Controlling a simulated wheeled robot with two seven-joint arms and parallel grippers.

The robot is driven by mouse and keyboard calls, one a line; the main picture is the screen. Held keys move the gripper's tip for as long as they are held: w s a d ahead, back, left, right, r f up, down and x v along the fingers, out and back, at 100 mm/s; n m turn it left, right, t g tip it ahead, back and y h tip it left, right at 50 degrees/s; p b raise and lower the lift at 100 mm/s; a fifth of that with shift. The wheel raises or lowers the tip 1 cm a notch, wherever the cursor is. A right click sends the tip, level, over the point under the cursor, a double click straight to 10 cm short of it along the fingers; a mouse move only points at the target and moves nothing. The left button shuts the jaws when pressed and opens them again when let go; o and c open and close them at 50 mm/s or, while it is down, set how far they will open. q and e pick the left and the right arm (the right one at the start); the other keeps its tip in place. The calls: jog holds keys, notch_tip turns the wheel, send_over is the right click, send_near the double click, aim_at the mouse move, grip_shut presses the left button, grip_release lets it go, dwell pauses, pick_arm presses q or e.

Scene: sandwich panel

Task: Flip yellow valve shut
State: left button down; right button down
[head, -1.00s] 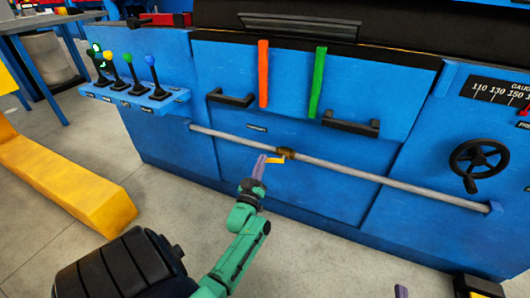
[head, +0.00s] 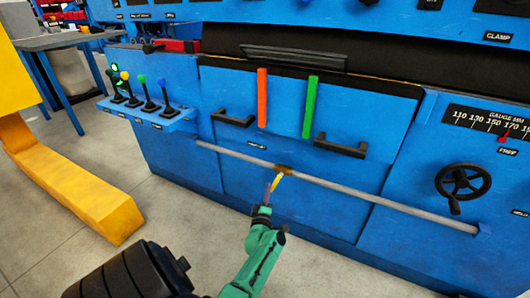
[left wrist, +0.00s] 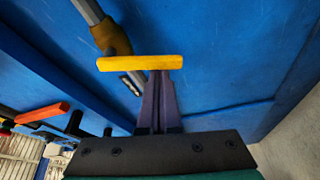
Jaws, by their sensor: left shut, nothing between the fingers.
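The yellow valve handle (head: 278,181) sits on a brass valve body (head: 284,168) on the grey pipe (head: 350,190) along the blue panel. It slants down and left, across the pipe's line. In the left wrist view the yellow handle (left wrist: 140,63) lies across the tips of my purple fingers, with the brass body (left wrist: 112,38) behind it. My left gripper (head: 267,187) is shut and empty, just left of the handle. The fingertips (left wrist: 158,76) look close to or against the handle; contact is not certain. My right gripper is out of view.
Orange (head: 262,98) and green (head: 310,107) bars and two black pull handles (head: 340,146) are above the pipe. A lever bank (head: 150,112) is at left, a black handwheel (head: 462,181) at right. A yellow beam (head: 75,190) stands on the left floor.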

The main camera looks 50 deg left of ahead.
pick_arm(q)
jog(key=n, duration=0.1)
jog(key=d+n+p, duration=0.1)
jog(key=shift+w+d+f+n+g, duration=0.15)
jog(key=shift+w+n+g, duration=0.15)
jog(key=shift+n, duration=0.1)
jog(key=shift+d+f+n+g+p, duration=0.1)
jog(key=shift+d+n+g+p, duration=0.05)
jog(key=shift+n+g+p, duration=0.2)
jog(key=shift+h, duration=0.3)
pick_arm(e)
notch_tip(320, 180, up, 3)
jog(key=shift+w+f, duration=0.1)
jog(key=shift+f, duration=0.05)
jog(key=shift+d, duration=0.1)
